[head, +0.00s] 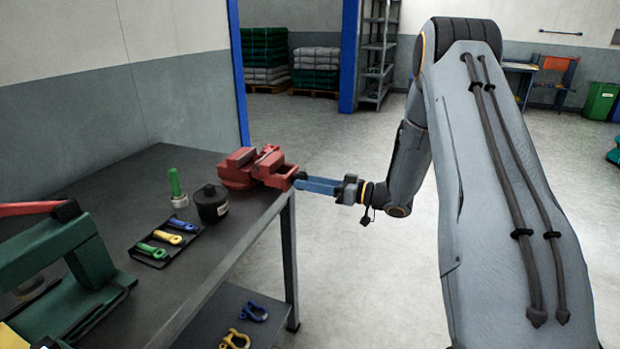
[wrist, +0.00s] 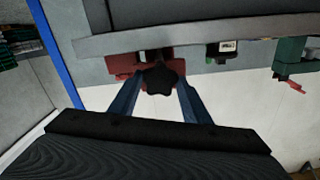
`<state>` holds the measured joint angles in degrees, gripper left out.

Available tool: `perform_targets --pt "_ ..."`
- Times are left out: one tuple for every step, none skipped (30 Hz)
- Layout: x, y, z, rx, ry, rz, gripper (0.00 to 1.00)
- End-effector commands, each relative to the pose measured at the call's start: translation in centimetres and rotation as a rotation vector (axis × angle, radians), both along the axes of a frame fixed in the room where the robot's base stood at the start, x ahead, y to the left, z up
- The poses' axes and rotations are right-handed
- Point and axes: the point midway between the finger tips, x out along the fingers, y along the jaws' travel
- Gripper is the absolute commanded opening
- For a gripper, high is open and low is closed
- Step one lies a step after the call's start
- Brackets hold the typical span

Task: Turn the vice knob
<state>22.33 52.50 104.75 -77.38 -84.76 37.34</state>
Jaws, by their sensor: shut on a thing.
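The red vice (head: 240,170) is mounted at the far right corner of the dark workbench (head: 150,180). It also shows in the wrist view (wrist: 124,66), at the edge of the bench. Its dark, lobed knob (wrist: 159,80) faces the wrist camera. My gripper (wrist: 160,92) has its two blue fingers on either side of the knob and is shut on it.
A lower shelf (head: 215,310) holds more shackles. The floor right of the bench is clear.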

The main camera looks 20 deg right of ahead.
Motion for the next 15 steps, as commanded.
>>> perform_targets --pt "-0.21 -0.08 -0.05 0.025 0.041 -0.001 0.21" --pt "-0.21 -0.08 -0.05 0.042 0.064 -0.001 0.21" --pt "-0.22 -0.07 -0.06 0.064 0.094 -0.001 0.21" --pt "-0.23 -0.07 -0.08 0.081 0.118 -0.001 0.21" --pt "-0.23 -0.07 -0.09 0.098 0.141 -0.001 0.21" --pt "-0.23 -0.07 -0.1 0.119 0.17 -0.001 0.21" --pt "-0.21 -0.08 -0.08 0.135 0.192 -0.001 0.21" --pt "-0.2 -0.08 -0.07 0.151 0.213 -0.001 0.21" --pt "-0.19 -0.09 -0.06 0.171 0.242 -0.001 0.21" --pt "-0.18 -0.09 -0.07 0.185 0.261 -0.001 0.21" --pt "-0.17 -0.1 -0.08 0.201 0.281 -0.002 0.21" --pt "-0.18 -0.09 -0.1 0.22 0.307 -0.003 0.21" --pt "-0.18 -0.09 -0.11 0.234 0.327 -0.003 0.21" --pt "-0.18 -0.09 -0.12 0.248 0.346 -0.003 0.21" --pt "-0.18 -0.09 -0.11 0.266 0.371 -0.003 0.21"
